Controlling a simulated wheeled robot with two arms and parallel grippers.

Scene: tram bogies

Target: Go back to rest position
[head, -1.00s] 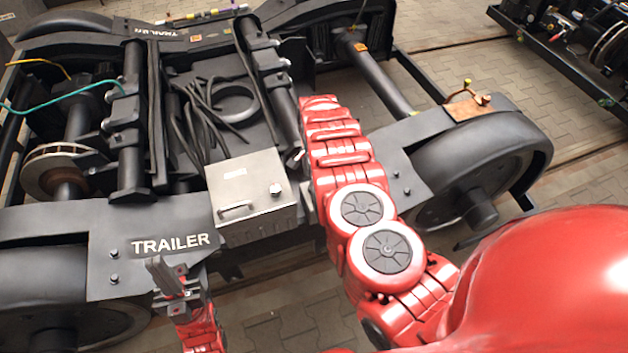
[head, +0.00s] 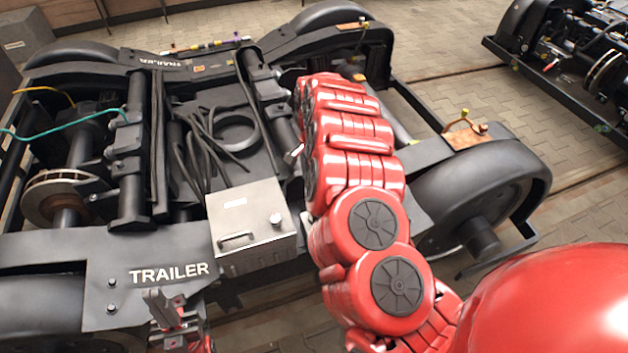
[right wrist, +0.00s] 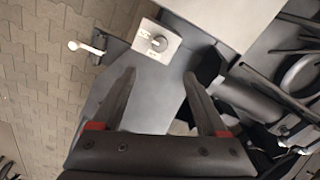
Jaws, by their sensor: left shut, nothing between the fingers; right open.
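The black trailer bogie (head: 60,250) fills the left and middle of the head view, with "TRAILER" lettered on its near frame. My left gripper (head: 158,302) is at the bottom of the head view, in front of that frame, with its fingers together and empty. My right arm (head: 350,150) reaches up over the bogie's middle, right of the silver box (head: 250,222). Its gripper is largely hidden behind the arm in the head view. In the right wrist view my right gripper (right wrist: 160,75) is open, its fingers apart over a grey plate, nothing between them.
A small box with a knob (right wrist: 157,45) and a white-ended lever (right wrist: 85,47) lie beyond the right fingers. Loose black cables (head: 205,140) and a green hose (head: 60,128) cross the bogie. Another bogie (head: 570,60) stands at upper right. Paving (head: 450,60) between is clear.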

